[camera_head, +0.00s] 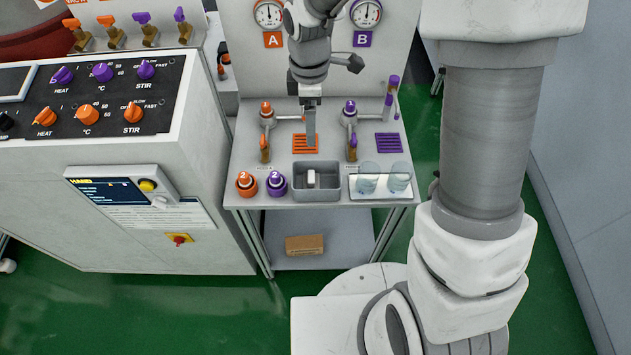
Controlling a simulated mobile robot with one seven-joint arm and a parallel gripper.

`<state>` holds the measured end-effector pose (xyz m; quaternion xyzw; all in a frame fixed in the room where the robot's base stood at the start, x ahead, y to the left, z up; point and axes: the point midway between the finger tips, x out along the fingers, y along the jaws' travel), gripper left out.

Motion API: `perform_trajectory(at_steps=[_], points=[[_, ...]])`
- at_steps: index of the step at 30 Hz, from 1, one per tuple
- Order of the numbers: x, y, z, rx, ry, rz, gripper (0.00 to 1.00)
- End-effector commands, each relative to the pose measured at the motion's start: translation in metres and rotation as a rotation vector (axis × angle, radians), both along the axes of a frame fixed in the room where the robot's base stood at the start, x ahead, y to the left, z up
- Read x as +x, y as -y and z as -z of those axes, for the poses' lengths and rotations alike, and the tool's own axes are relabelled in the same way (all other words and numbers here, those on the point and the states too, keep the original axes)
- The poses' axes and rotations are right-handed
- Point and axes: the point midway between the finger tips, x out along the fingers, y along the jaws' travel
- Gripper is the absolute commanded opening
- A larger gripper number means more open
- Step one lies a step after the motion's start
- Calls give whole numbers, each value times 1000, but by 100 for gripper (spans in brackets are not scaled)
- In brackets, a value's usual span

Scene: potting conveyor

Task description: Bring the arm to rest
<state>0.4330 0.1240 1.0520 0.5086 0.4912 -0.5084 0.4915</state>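My arm stands large at the right of the picture. Its far end comes down over the small grey bench (336,197) from the top. My gripper (310,142) points down at the middle of the bench, over or in front of the orange slotted grille (300,148). Its fingers show as one narrow grey bar, so I cannot tell whether they are open or shut. No held object shows. I cannot tell the height of the fingertips above the bench.
Orange and purple valves (267,113) (349,113) flank my gripper. In front are orange and purple caps (247,183) (276,184), a grey bin (317,193) and a tray of glass vessels (360,196). A control console (150,222) stands left. A brown box (304,245) lies below.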

Motion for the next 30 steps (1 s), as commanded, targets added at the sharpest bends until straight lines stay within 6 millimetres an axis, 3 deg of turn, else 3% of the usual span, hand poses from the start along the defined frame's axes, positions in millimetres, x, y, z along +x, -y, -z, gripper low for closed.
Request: perform_trajectory(at_steps=[7, 23, 26, 30], points=[[0, 0, -24, 1, 0, 0, 90], [0, 0, -27, 0, 2, 4, 90], [-3, 5, -36, -2, 17, 43, 90], [-14, 23, -67, -2, 72, 189, 90]])
